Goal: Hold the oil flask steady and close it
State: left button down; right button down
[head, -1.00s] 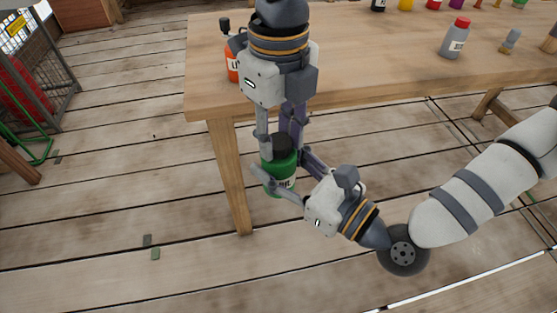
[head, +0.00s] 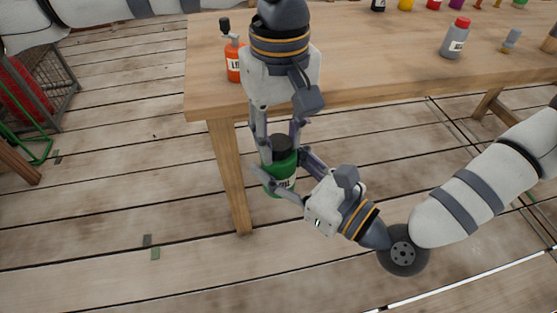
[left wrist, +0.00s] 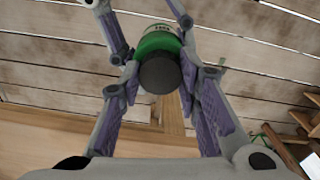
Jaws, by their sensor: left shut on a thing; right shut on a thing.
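The green oil flask (head: 284,176) with a white label is held upright in the air in front of the table's near edge. It also shows in the left wrist view (left wrist: 157,42). Its black cap (head: 283,143) sits on top of it, and faces the camera in the left wrist view (left wrist: 160,74). My left gripper (head: 281,145) points down from above and is shut on the cap. My right gripper (head: 281,177) comes from the lower right and is shut around the flask's body. I cannot tell how tightly the cap is seated.
The wooden table (head: 350,70) stands behind the grippers, with one leg (head: 230,175) just left of the flask. An orange bottle (head: 233,62), a grey bottle with a red cap (head: 455,38) and several others stand on it. A wire cage (head: 40,85) is at left.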

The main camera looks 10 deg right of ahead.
pick_arm(q)
jog(key=c, duration=1.1)
grip_release()
notch_tip(320, 180, up, 12)
